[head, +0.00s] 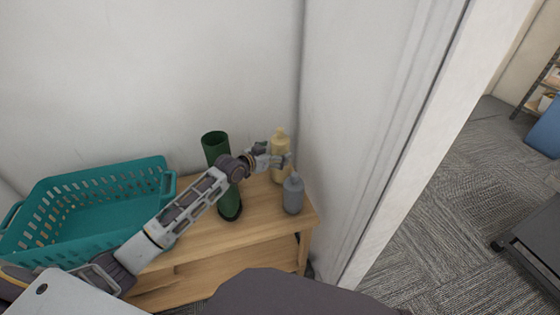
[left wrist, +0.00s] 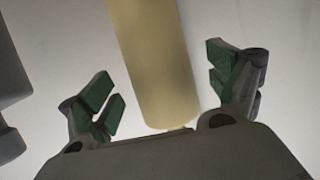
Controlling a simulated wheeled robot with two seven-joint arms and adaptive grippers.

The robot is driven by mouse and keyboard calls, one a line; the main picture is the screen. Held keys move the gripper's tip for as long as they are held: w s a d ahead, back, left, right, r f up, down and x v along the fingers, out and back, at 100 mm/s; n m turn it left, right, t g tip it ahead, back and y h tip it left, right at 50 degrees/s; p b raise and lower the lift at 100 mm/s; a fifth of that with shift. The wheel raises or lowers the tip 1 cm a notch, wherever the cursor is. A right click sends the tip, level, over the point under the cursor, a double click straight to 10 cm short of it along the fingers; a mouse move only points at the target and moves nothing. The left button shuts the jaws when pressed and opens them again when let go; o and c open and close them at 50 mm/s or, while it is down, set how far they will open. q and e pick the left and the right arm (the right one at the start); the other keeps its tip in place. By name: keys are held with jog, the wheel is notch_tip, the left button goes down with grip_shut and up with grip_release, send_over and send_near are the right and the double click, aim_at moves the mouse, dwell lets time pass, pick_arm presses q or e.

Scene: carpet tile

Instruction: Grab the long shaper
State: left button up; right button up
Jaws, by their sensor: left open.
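No thing in view is plainly a long shaper. A tall dark green boot-like tube (head: 216,148) with an open top stands on the wooden bench, partly hidden behind my left arm. A pale yellow bottle (head: 279,143) stands near the wall, and a grey bottle (head: 293,195) stands in front of it. My left gripper (head: 275,160) is open at the yellow bottle. In the left wrist view, a pale yellow cylinder (left wrist: 155,60) shows between the green-padded fingers, with gaps on both sides. I cannot tell its depth. My right gripper is not in view.
The wooden bench (head: 258,219) bears a teal perforated basket (head: 85,184) at the left. Walls stand close behind and to the right of the bench. Carpeted floor (head: 440,220) lies clear beyond the wall edge, with dark furniture (head: 530,245) at far right.

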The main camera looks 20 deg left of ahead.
pick_arm(q)
jog(key=shift+x, duration=0.8)
jog(key=shift+b+x, duration=0.45)
jog(key=shift+x, duration=0.45)
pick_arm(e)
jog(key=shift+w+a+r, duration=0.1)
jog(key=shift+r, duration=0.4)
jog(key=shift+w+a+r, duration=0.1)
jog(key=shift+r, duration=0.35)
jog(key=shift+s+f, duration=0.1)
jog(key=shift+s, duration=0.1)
pick_arm(q)
jog(key=c, duration=1.1)
jog(key=shift+c, duration=0.3)
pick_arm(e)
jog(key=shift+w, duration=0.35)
pick_arm(q)
jog(key=shift+r, duration=0.1)
